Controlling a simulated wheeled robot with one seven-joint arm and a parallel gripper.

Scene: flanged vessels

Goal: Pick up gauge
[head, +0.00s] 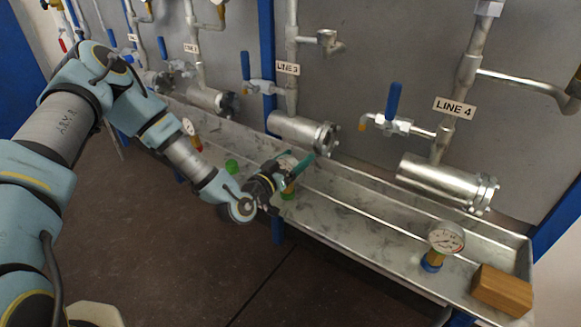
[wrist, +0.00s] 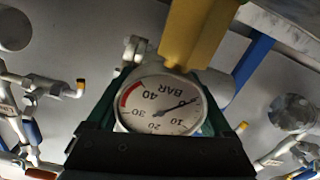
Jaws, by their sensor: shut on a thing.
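My gripper (head: 291,169) is over the metal tray, below the LINE 3 pipe. Its teal fingers are shut on a gauge, one on each side of the dial. In the wrist view the gauge (wrist: 160,105) shows a round white dial marked BAR with a red arc, upside down in the picture. Its yellow-brass stem (wrist: 195,35) points to the top of the picture. In the head view the held gauge (head: 288,187) is mostly hidden by the gripper, with a green part at its lower end. I cannot tell whether it touches the tray.
The long tray (head: 370,232) runs under the flanged vessels. Another gauge (head: 445,238) with a blue band stands at right, beside a wooden block (head: 501,290). A red-banded gauge (head: 191,131) and a green object (head: 232,167) are left. The LINE 4 vessel (head: 446,183) overhangs the tray.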

